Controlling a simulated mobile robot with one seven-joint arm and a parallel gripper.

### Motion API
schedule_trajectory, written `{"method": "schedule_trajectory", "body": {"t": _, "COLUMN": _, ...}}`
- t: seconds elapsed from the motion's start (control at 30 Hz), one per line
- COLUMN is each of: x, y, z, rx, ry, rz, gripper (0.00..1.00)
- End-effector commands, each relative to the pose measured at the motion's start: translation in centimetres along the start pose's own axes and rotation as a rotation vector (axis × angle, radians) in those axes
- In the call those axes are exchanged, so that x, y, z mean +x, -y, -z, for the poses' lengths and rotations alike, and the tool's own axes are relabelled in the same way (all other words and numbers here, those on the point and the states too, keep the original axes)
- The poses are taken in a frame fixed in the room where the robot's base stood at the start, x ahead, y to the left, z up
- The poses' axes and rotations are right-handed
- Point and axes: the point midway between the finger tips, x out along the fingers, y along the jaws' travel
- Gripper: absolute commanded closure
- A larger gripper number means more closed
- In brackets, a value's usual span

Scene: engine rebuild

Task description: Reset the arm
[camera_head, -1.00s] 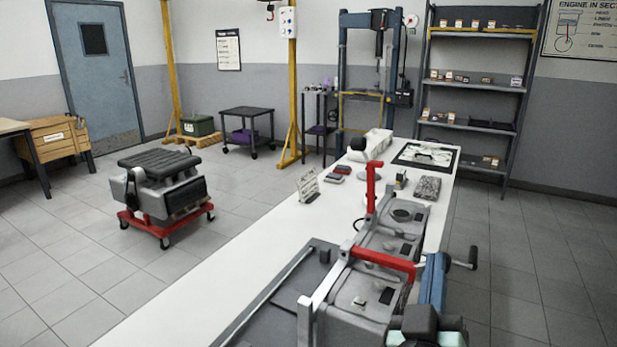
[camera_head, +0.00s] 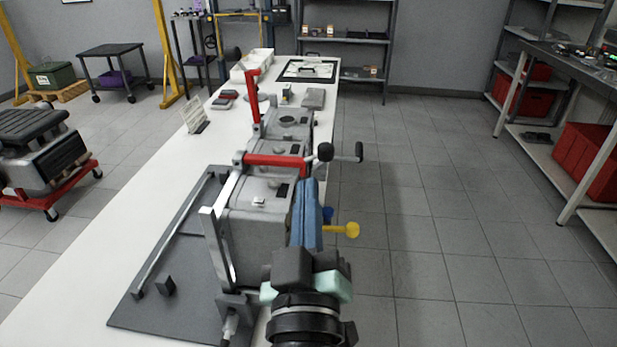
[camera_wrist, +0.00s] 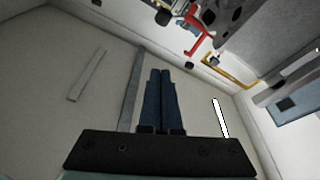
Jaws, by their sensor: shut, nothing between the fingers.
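My gripper (camera_head: 309,183) is in the lower middle of the head view, at the right edge of the long white bench, beside the grey machine fixture. Its blue fingers point away from me and are closed together with nothing held. In the wrist view the two blue fingers (camera_wrist: 160,74) lie side by side with nothing between their tips. The grey fixture (camera_head: 256,235) with its red lever bar (camera_head: 275,160) stands just left of the gripper. I cannot tell whether the gripper touches it.
The white bench (camera_head: 160,200) carries a dark plate (camera_head: 190,305). A black-knobbed crank (camera_head: 325,152) and a yellow knob (camera_head: 352,230) stick out near the gripper. A shelf with red bins (camera_head: 590,165) stands far right. The floor (camera_head: 440,220) between is clear.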

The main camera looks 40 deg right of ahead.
Motion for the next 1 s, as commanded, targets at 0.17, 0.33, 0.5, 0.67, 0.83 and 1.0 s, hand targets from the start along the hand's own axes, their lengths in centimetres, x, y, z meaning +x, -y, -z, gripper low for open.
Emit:
{"method": "schedule_trajectory", "body": {"t": 0.17, "x": -0.7, "y": 0.0, "z": 0.0, "rx": -0.001, "ry": 0.001, "rz": -0.001, "gripper": 1.00}}
{"method": "schedule_trajectory", "body": {"t": 0.33, "x": -0.6, "y": 0.0, "z": 0.0, "rx": 0.000, "ry": 0.001, "rz": -0.001, "gripper": 1.00}}
{"method": "schedule_trajectory", "body": {"t": 0.5, "x": -0.6, "y": -0.1, "z": 0.0, "rx": 0.000, "ry": 0.000, "rz": -0.001, "gripper": 1.00}}
{"method": "schedule_trajectory", "body": {"t": 0.67, "x": -0.6, "y": -0.1, "z": 0.0, "rx": 0.000, "ry": 0.000, "rz": -0.001, "gripper": 1.00}}
{"method": "schedule_trajectory", "body": {"t": 0.83, "x": -0.3, "y": 0.7, "z": 2.4, "rx": 0.062, "ry": -0.041, "rz": 0.023, "gripper": 1.00}}
{"method": "schedule_trajectory", "body": {"t": 1.0, "x": -0.4, "y": 3.3, "z": 12.2, "rx": 0.308, "ry": -0.216, "rz": 0.148, "gripper": 1.00}}
